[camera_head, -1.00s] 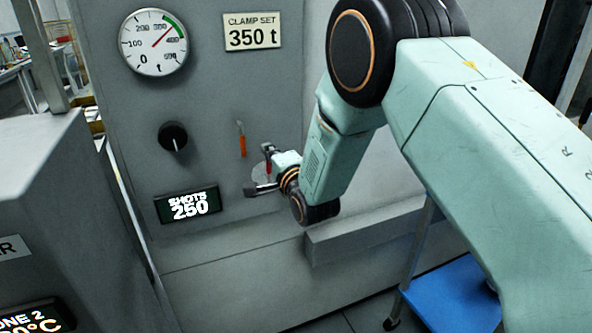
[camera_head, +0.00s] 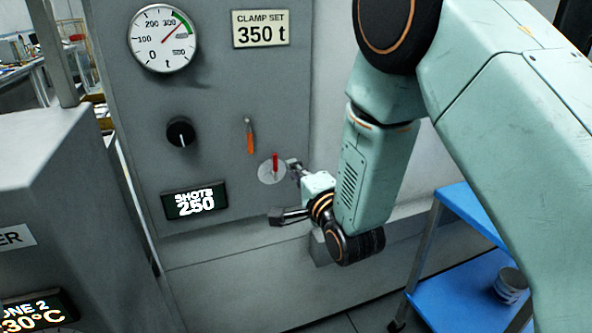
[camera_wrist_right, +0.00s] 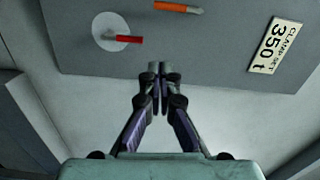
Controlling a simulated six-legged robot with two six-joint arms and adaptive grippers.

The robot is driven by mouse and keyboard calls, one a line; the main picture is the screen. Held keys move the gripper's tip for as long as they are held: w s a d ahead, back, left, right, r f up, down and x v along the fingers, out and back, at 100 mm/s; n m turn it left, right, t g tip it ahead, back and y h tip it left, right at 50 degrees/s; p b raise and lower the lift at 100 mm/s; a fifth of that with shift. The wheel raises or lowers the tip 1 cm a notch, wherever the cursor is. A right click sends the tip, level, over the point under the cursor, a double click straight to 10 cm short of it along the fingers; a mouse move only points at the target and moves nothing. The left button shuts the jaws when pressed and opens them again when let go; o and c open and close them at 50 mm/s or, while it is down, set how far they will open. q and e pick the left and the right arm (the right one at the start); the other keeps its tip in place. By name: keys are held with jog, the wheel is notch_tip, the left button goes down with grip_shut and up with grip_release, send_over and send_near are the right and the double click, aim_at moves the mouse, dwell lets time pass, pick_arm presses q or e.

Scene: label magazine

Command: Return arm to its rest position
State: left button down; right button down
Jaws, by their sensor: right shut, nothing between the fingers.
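My right arm comes in from the right. Its gripper (camera_head: 293,166) is just to the right of a round pale dial plate (camera_head: 266,176) with a red lever (camera_head: 275,163) on the grey machine panel. In the right wrist view, the fingers (camera_wrist_right: 160,72) meet and nothing is held. There the red lever (camera_wrist_right: 128,39) lies beyond them to the upper left, apart from the fingertips. My left gripper is in no view.
The panel also bears an orange-handled lever (camera_head: 250,140), a black knob (camera_head: 180,133), a gauge (camera_head: 163,38) and a SHOTS 250 display (camera_head: 195,203). A ledge (camera_head: 395,235) runs below my wrist. A blue cart (camera_head: 465,275) with a round container (camera_head: 511,284) stands at right.

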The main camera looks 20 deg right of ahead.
jog(key=shift+d, duration=0.1)
dwell(0.3)
jog(key=s+d+f+n+g+b, duration=0.1)
jog(key=s+f+n+g, duration=0.3)
jog(key=f, duration=0.4)
jog(key=s+f+n+g+h+b, duration=0.1)
jog(key=s+f+n+g, duration=0.25)
jog(key=s+f, duration=0.35)
jog(key=s+d+f+n+g+b, duration=0.1)
jog(key=s+f+n+g, duration=0.1)
jog(key=s+f+n, duration=0.5)
jog(key=s+f+g+b, duration=0.3)
jog(key=s+f, duration=0.6)
jog(key=s, duration=0.3)
jog(key=s+f+n+g+b, duration=0.1)
jog(key=s+f+g+b, duration=0.2)
jog(key=s+f, duration=0.7)
jog(key=shift+s+d+g+h, duration=0.3)
jog(key=shift+s+d+g, duration=0.15)
jog(key=shift+s+g, duration=0.65)
jog(key=shift+w+f, duration=0.1)
